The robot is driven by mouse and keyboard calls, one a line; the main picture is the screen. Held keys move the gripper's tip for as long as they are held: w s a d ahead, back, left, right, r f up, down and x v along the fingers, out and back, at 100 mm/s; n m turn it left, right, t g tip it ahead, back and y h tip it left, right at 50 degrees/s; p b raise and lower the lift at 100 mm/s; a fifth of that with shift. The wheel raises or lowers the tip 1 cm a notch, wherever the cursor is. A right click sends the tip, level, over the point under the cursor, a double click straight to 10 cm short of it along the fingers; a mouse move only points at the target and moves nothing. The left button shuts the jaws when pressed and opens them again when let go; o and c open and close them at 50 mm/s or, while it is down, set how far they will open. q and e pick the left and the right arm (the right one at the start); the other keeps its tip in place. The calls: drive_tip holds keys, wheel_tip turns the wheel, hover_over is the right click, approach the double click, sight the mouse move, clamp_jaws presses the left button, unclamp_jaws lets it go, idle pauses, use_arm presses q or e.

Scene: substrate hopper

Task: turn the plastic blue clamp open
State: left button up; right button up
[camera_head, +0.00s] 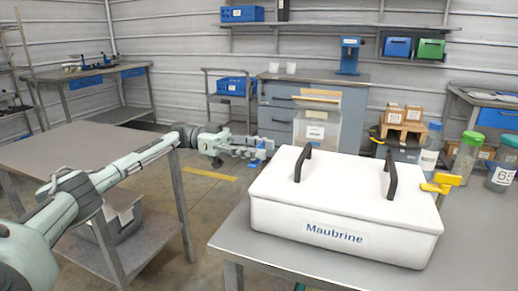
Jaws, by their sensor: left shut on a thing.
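The blue clamp (254,153) is a small blue shape beyond the box's left end. My left arm comes in from the left, and its gripper (263,147) is at the blue clamp, shut on it. The clamp is small and partly covered by the fingers, so its exact angle cannot be told. A yellow clamp (440,184) sticks out at the box's right end. My right gripper is not in view.
A jar with a green lid (466,158) and other containers stand at the right of the table. A grey bench (85,155) lies under my left arm. A clear bin (317,129) stands behind the box. Open floor shows between bench and table.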

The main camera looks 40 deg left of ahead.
use_arm(q)
drive_tip(key=o, duration=1.2)
drive_tip(key=v, duration=0.7)
drive_tip(key=shift+a, duration=0.25)
drive_tip(key=shift+d, duration=0.1)
